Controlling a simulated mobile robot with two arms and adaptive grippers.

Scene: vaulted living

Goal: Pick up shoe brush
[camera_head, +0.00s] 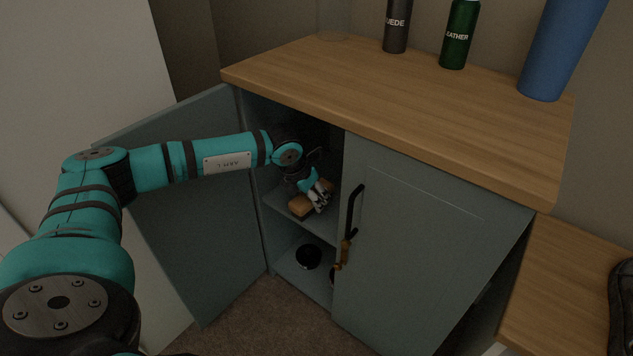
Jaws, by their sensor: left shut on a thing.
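The shoe brush (299,207) is a small brown block on the middle shelf inside the grey-green cabinet. My left arm reaches in from the left through the open doorway. My left gripper (320,203) is at the brush, with its fingers shut on it. The fingers hide part of the brush. I cannot tell whether the brush still touches the shelf. My right gripper is not in view.
The cabinet's left door (200,215) stands open, and its right door (415,255) with a black handle is shut. A dark round tin (309,256) sits on the lower shelf. Cans and a blue cylinder (560,50) stand on the wooden top (420,100).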

